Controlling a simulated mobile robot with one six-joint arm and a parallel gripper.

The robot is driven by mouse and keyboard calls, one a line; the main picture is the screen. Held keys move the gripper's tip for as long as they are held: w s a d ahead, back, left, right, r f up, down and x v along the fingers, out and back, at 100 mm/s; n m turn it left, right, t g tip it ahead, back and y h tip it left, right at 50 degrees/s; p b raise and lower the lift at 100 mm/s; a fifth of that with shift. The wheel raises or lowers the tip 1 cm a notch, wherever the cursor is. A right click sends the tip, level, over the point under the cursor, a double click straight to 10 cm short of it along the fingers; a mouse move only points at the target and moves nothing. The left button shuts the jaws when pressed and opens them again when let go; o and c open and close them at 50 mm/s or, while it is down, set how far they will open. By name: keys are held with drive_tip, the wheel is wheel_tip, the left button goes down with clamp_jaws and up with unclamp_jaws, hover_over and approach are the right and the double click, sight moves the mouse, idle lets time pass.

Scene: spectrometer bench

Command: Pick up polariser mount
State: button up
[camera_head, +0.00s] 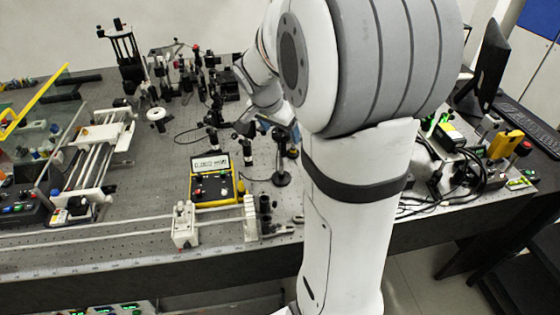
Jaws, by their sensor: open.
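My gripper (243,129) is small and dark at the end of my white arm, over the middle of the bench. It is open, and I see nothing held in it. Several small black post-mounted optics stand around it. One is a dark mount on a post with a round base (281,165), right of and below my gripper. Another is a black post mount (213,140), to the left. I cannot tell which of these is the polariser mount. My arm hides part of the bench behind and to the right.
A yellow-edged instrument box (213,199) lies in front of my gripper. A white-railed assembly (100,150) stands at left, and a tall black stand (125,60) at back left. Cables and a monitor (485,70) are at right. Bare perforated bench (150,205) shows left of the box.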

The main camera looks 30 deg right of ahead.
drive_tip(key=x, duration=0.3)
drive_tip(key=shift+d+f, duration=0.1)
drive_tip(key=shift+d, duration=0.05)
drive_tip(key=shift+c, duration=0.2)
clamp_jaws()
idle(0.4)
